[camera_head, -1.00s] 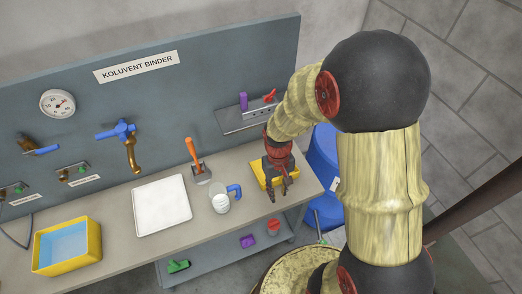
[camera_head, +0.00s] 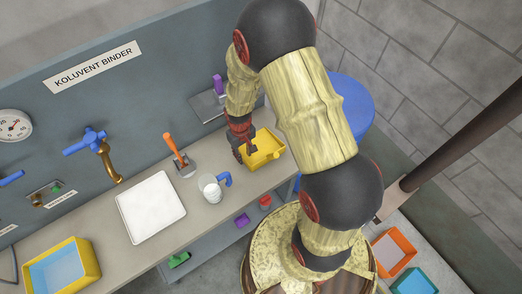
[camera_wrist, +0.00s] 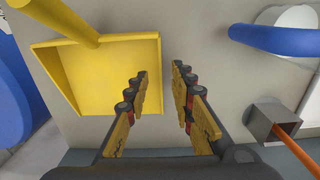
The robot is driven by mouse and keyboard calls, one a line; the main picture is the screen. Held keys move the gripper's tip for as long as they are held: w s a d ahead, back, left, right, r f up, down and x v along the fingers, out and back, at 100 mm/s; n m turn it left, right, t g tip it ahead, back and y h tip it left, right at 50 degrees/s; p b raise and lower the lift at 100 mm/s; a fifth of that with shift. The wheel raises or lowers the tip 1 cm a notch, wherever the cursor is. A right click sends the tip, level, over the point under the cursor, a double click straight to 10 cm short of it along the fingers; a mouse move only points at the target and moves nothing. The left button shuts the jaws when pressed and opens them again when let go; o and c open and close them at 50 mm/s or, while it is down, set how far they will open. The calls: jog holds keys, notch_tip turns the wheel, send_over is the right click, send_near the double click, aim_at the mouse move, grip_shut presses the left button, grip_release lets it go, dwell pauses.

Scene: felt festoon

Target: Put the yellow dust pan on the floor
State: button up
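The yellow dust pan (camera_head: 268,148) lies on the right end of the workbench, beside my gripper. In the wrist view the dust pan (camera_wrist: 90,75) fills the upper left, its round handle running off toward the top left corner. My gripper (camera_head: 240,155) points down just left of the dust pan in the head view. Floor (camera_head: 215,262) shows in front of the bench.
A white mug with a blue handle (camera_head: 211,189), a holder with an orange-handled tool (camera_head: 173,147) and a white tray (camera_head: 150,207) stand on the bench (camera_head: 112,257). A blue drum (camera_head: 350,105) is beyond its right end. Orange (camera_head: 393,250) and blue (camera_head: 413,283) bins sit at lower right.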

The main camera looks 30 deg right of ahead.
notch_tip(320, 180, down, 3)
jog(key=shift+w+f, duration=0.1)
jog(key=c, duration=0.3)
grip_shut()
dwell(0.4)
